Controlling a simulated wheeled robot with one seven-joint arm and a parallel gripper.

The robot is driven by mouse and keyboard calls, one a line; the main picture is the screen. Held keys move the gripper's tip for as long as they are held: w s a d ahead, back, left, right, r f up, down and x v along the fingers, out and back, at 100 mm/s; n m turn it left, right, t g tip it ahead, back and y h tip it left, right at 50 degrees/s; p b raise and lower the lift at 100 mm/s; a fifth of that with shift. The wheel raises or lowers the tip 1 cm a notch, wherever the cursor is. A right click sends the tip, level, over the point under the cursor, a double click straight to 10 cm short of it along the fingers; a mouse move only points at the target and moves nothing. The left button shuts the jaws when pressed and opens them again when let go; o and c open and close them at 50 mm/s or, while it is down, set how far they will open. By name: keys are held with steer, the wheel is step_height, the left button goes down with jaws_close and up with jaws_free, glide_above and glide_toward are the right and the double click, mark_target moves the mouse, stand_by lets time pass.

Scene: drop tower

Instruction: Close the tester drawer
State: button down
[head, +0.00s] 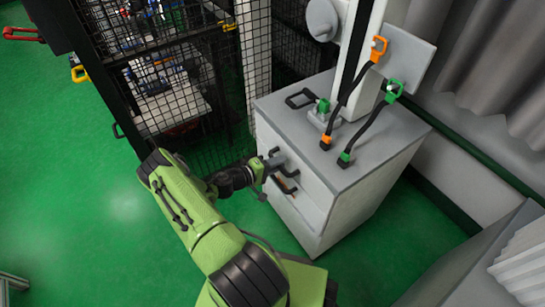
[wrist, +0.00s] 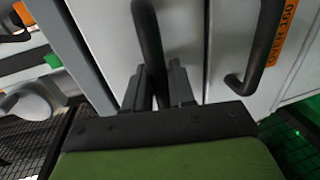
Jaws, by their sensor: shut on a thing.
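The tester is a light grey cabinet (head: 340,215) with drawer fronts on its left-facing side. My gripper (head: 273,163) is at the upper drawer front, below the cabinet's top edge. In the wrist view, my gripper (wrist: 158,88) is shut on a black bar handle (wrist: 150,40) fixed to a grey drawer front (wrist: 105,40). A second black handle (wrist: 257,50), beside an orange label (wrist: 283,30), is on the neighbouring front and is not held. It also shows below my gripper in the head view (head: 287,188). How far the held drawer stands out is hard to tell.
A column and cables with orange (head: 378,48) and green (head: 393,90) ends stand on the cabinet top. A black mesh cage (head: 165,75) stands to the left, close to my gripper. Grey curtains (head: 480,60) hang at the right.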

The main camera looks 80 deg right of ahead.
steer(key=shift+s+d, duration=0.1)
steer(key=shift+d, duration=0.05)
steer(key=c, duration=1.1)
jaws_free()
steer(key=shift+s, duration=0.1)
steer(key=p+v, duration=0.3)
steer(key=v, duration=1.2)
steer(key=shift+a+r, duration=0.15)
steer(key=shift+a, duration=0.15)
